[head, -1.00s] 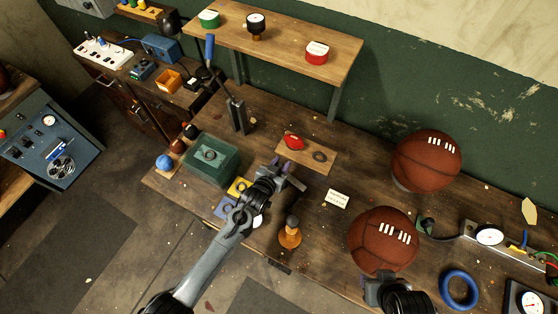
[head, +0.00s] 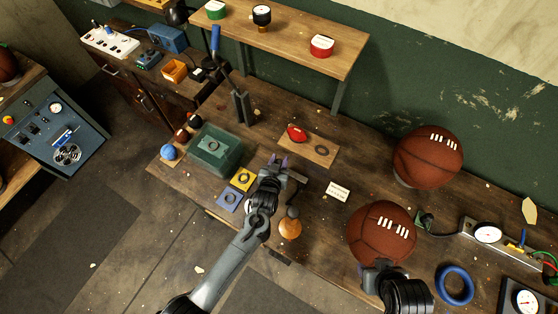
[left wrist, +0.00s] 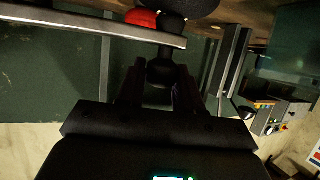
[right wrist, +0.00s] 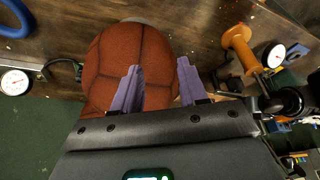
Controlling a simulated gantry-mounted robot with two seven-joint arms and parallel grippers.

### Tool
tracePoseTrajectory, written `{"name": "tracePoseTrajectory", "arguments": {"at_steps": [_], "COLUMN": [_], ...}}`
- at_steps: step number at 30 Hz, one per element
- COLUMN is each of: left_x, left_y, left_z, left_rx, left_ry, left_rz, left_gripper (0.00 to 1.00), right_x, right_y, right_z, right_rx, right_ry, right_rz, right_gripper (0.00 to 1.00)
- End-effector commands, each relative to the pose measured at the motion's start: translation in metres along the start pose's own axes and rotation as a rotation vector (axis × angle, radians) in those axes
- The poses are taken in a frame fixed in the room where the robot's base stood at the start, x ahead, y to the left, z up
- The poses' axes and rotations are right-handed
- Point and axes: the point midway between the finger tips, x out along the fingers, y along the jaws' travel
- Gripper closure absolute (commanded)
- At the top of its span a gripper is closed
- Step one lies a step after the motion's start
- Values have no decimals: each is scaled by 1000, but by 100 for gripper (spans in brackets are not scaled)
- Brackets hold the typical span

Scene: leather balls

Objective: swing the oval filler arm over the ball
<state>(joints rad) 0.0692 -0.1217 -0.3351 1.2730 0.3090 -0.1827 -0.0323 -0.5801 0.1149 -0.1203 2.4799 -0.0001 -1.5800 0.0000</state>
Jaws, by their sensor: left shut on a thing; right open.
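A grey bar (head: 297,177), seemingly part of the filler arm, lies beside my left gripper (head: 277,163). In the left wrist view the gripper is shut on a dark round knob (left wrist: 160,72) below the grey bar (left wrist: 95,27); the join between them is unclear. An orange stand (head: 290,229) with a dark top is just right of my left forearm. One brown laced ball (head: 382,232) sits at the front, another (head: 428,157) behind it. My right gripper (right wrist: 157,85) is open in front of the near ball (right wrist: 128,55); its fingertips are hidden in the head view.
A wooden board (head: 318,152) holds a red oval piece (head: 297,133) and a dark ring. A green box (head: 215,150) stands left, with yellow and blue squares before it. A blue ring (head: 455,285) and a gauge (head: 487,233) lie right. A shelf (head: 285,35) is above.

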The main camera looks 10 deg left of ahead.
Motion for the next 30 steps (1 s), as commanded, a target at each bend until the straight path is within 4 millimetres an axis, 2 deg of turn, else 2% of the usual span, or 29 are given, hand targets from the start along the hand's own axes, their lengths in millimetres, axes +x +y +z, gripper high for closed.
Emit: {"name": "tracePoseTrajectory", "arguments": {"at_steps": [1, 5, 17, 23, 30], "left_x": [0, 0, -5, -28, -68], "left_y": [0, 0, 0, 0, 0], "left_z": [0, 0, 1, 0, 1], "left_rx": [-1, -1, 0, -2, -1], "left_ry": [0, 0, -1, 0, 0], "left_rz": [0, 0, 1, 1, 1], "left_gripper": [62, 44, 44, 44, 44], "right_x": [0, 0, 0, -2, -1], "right_y": [0, 1, 2, 2, 1], "right_z": [0, 0, 0, 0, 0], "right_rx": [-1, -4, -9, -7, -2], "right_ry": [0, 0, -1, -1, 0], "right_rz": [1, 4, 7, 6, 2], "right_gripper": [57, 57, 57, 57, 57]}}
